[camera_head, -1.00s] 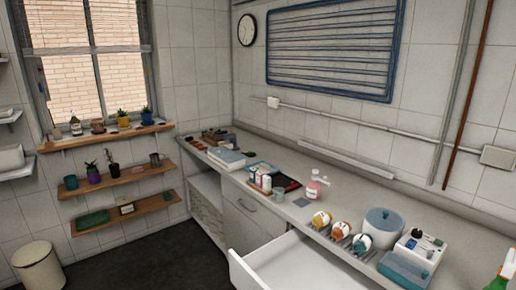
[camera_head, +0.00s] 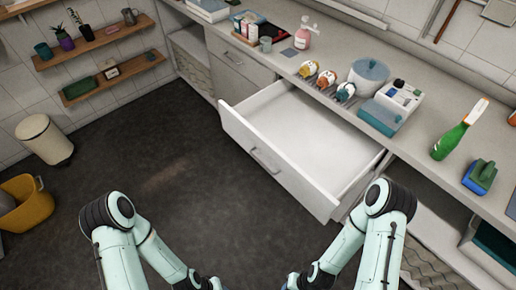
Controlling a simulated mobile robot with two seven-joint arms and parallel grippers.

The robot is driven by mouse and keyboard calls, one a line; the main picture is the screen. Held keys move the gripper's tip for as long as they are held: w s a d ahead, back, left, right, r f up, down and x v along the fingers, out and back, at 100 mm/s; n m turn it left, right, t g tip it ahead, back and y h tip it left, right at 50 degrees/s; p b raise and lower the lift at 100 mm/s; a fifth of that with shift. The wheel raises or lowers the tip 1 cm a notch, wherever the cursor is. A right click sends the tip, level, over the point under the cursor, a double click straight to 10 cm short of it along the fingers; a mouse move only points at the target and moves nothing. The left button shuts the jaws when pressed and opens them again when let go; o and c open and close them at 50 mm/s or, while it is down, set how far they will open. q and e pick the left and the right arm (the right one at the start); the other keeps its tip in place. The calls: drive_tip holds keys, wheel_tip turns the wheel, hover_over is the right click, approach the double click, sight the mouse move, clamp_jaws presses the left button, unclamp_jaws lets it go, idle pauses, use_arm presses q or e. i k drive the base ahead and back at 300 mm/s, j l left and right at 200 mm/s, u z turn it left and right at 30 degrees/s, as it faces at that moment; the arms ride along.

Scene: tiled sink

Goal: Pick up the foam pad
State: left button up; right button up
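I cannot tell for sure which thing is the foam pad. A blue block with a green top (camera_head: 480,177), sponge-like, sits on the counter at the far right. A small flat dark grey-blue square (camera_head: 289,53) also lies on the counter, left of the cups. Both of my arms show at the bottom of the head view, bent at the elbows. Their forearms run down toward the middle of the lower edge, where the grippers are cut off. Both arms are well away from the counter things.
An open, empty white drawer (camera_head: 300,140) juts out below the counter. A yellow bucket (camera_head: 27,203) and a cream bin (camera_head: 45,139) stand at left. The dark floor between is clear.

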sight(479, 178)
drive_tip(key=z, duration=2.15)
drive_tip(key=i+l, duration=0.35)
drive_tip(key=i, duration=0.1)
